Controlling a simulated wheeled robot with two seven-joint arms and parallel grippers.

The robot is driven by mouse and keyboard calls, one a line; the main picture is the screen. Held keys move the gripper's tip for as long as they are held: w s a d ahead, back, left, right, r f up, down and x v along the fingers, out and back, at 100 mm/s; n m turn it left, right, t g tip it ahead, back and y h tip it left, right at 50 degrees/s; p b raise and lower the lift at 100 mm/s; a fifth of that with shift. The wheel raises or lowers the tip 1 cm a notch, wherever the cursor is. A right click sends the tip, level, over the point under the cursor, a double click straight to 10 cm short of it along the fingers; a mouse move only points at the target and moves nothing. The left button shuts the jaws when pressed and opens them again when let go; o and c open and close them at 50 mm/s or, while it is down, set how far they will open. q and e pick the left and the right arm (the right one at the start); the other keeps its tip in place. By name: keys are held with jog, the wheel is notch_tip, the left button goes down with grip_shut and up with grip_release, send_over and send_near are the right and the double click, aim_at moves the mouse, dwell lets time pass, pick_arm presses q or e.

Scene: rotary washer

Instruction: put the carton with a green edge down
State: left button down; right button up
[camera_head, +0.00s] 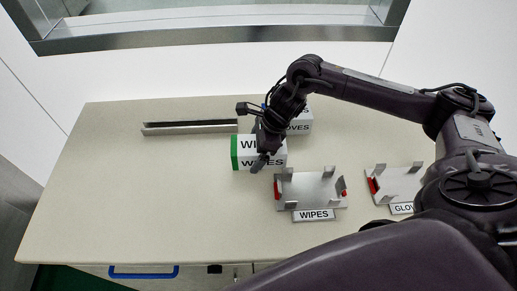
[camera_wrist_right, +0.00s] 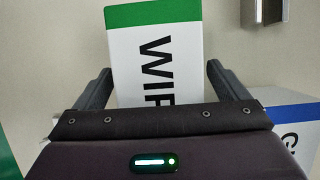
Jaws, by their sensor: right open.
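The white carton with a green edge (camera_head: 246,163), marked WIPES, rests on the table (camera_head: 120,200) near its middle. In the right wrist view the same carton (camera_wrist_right: 155,55) lies between the two fingers of my right gripper (camera_wrist_right: 159,70), with its green edge away from the palm. A gap shows between the carton and each finger. In the head view my right gripper (camera_head: 259,147) is over the carton, open, and partly hides it. My left gripper is out of view.
A GLOVES carton (camera_head: 301,124) stands close behind; its blue edge (camera_wrist_right: 300,108) shows in the wrist view. Metal holders labelled WIPES (camera_head: 312,190) and GLOVES (camera_head: 396,184) stand to the right. A metal rail (camera_head: 190,127) lies behind left. The table's left part is clear.

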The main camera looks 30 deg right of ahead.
jog(key=shift+r, duration=0.1)
jog(key=c, duration=1.4)
jog(key=shift+o, duration=0.2)
